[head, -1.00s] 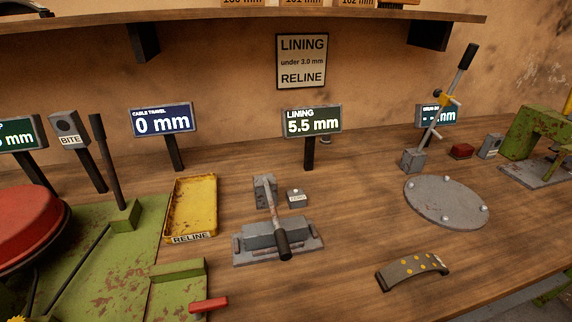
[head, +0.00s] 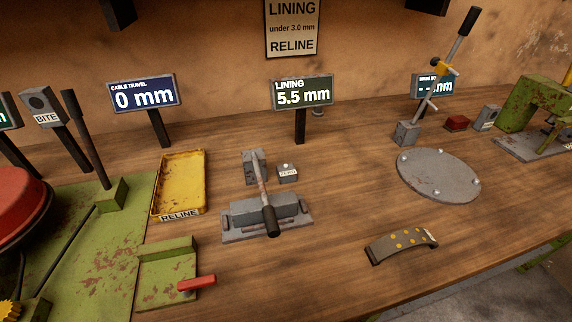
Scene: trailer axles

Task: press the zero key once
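The zero key (head: 287,173) is a small grey block with a light round button on top and a white "ZERO" label on its front. It sits on the bench just right of the back of the grey lining gauge (head: 266,213), whose dark-tipped lever points toward me. Behind them the lining display (head: 303,92) reads 5.5 mm. Neither of my grippers is in the head view.
A yellow RELINE tray (head: 180,184) lies left of the gauge. A curved brake shoe (head: 402,244) and a round grey plate (head: 438,175) lie to the right. A green fixture (head: 80,240) fills the left. Bare wood lies around the key's right side.

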